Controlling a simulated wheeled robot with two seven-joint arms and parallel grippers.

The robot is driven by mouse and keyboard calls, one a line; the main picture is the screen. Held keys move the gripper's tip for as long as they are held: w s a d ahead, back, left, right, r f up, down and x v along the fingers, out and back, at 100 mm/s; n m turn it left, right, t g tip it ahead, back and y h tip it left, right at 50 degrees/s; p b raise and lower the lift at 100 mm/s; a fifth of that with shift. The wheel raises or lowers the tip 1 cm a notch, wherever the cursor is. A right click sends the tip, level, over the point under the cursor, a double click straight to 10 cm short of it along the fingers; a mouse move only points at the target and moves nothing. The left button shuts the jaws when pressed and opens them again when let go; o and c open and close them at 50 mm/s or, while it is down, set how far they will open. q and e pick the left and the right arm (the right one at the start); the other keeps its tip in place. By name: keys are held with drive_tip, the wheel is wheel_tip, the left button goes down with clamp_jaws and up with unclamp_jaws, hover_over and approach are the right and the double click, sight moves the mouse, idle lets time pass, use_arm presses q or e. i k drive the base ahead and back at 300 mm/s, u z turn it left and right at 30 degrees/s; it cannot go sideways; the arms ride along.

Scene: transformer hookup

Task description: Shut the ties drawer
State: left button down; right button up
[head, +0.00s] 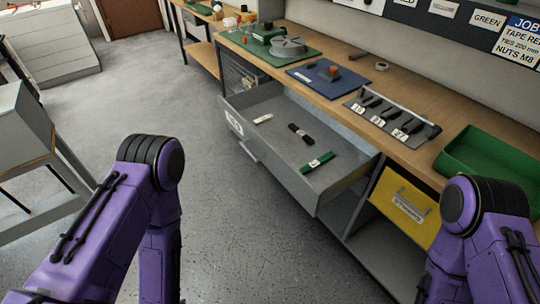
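The ties drawer (281,170) is a grey drawer pulled well out from under the wooden workbench. A white label is on its front panel, and a handle (249,154) sits low on the front. Inside lie a white bundle (263,118), a black bundle (300,133) and a green bundle (317,162), apart from each other. My two purple arms show at the lower left and lower right. Neither gripper is visible in the head view, and nothing of mine is seen touching the drawer.
The workbench (335,110) carries a green mat, a blue mat, a rack of black tools (393,117) and a green tray (490,160). A yellow drawer front (404,205) is to the right of the open drawer. Grey floor (150,85) is clear in front. Grey cabinets stand at left.

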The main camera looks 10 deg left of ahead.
sight(282, 153)
drive_tip(key=z, duration=0.25)
drive_tip(key=k, duration=0.5)
drive_tip(key=u, duration=0.65)
drive_tip(key=i, duration=1.5)
drive_tip(key=z, duration=0.6)
